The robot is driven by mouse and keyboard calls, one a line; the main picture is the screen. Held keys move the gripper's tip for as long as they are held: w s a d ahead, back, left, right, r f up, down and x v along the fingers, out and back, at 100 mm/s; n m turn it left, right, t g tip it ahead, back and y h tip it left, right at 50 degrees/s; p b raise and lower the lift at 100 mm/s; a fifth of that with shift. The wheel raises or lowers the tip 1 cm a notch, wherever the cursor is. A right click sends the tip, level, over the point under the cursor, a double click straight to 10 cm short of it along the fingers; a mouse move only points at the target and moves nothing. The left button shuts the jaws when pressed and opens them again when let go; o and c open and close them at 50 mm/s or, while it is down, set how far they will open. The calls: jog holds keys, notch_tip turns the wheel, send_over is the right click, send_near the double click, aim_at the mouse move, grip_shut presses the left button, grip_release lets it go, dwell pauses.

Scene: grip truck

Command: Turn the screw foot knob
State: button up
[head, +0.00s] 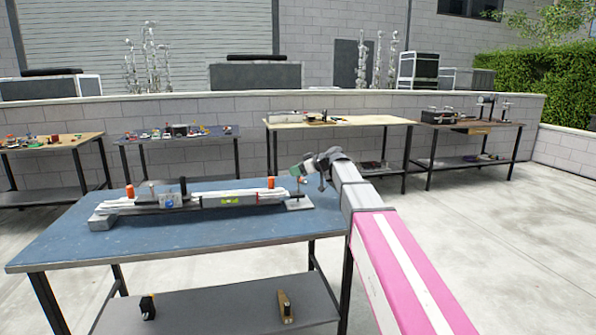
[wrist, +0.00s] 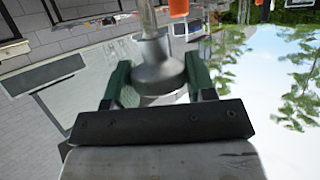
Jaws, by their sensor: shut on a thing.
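A long grey metal device (head: 235,201) lies on the blue-topped table (head: 180,243), with a flat foot plate (head: 299,204) at its right end. My gripper (head: 299,173) is above that right end in the head view. In the wrist view, the green fingers of my gripper (wrist: 160,82) are shut on a grey flared round piece, the screw foot knob (wrist: 158,68), one finger on each side. A shaft (wrist: 148,18) runs from it to the top of the picture. The knob's far side is hidden, and it is too small to make out in the head view.
Orange-capped parts (head: 130,191) stand up from the device. A lower shelf (head: 215,303) holds two small objects. Further tables with tools, such as the wooden-topped bench (head: 340,123), stand along the brick wall (head: 200,107). Open concrete floor (head: 500,240) lies to the right.

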jog(key=shift+m+t+h, duration=1.3)
jog(key=shift+m+t, duration=0.5)
jog(key=shift+m, duration=0.1)
jog(key=o, duration=0.9)
jog(key=v, duration=1)
jog(key=shift+s+d+r, duration=0.1)
jog(key=shift+s+d, duration=0.15)
jog(key=shift+s, duration=0.1)
